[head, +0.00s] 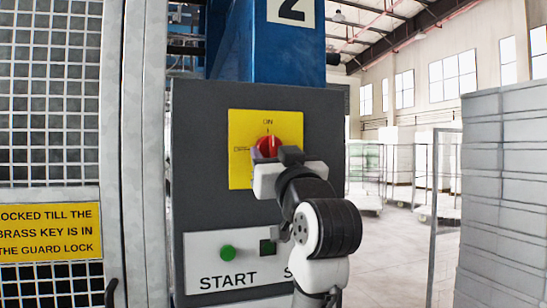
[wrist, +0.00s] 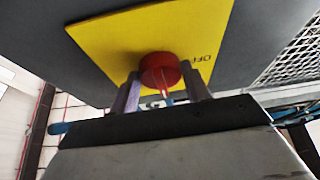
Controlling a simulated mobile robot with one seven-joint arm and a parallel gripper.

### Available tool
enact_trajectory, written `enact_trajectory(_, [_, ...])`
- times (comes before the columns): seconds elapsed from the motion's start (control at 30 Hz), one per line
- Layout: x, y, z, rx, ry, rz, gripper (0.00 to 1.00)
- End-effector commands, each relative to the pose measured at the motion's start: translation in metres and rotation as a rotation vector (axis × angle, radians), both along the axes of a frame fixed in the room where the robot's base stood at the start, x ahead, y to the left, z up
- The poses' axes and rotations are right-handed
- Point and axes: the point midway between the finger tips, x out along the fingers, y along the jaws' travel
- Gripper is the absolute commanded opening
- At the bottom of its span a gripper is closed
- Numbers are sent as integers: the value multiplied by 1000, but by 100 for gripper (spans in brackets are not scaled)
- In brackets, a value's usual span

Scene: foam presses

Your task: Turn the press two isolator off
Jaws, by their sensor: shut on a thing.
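The press two isolator is a red rotary knob (head: 267,145) on a yellow plate (head: 240,175), set in a dark grey control box. ON is printed above the knob and a small, unreadable label is to its left. The knob's pale mark points up, towards ON. In the wrist view the red knob (wrist: 160,70) sits between the two fingers of my gripper (wrist: 163,88), and OFF shows on the yellow plate (wrist: 110,45). My gripper (head: 272,156) is shut on the knob from in front, hiding its lower part in the head view.
Below, a white panel (head: 205,263) has a green START button (head: 228,252); my arm partly hides its right side. A mesh guard (head: 50,100) with a yellow notice (head: 48,232) stands at left. Stacked grey blocks (head: 500,190) stand at right. A blue column marked 2 (head: 235,50) rises behind.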

Motion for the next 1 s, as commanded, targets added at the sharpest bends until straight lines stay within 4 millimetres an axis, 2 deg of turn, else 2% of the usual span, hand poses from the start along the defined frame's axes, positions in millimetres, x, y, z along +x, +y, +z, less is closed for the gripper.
enact_trajectory(0.27, [0, -4, -1, -162, -53, -4, 24])
enact_trajectory(1.0, [3, -10, 6, -828, -267, -2, 24])
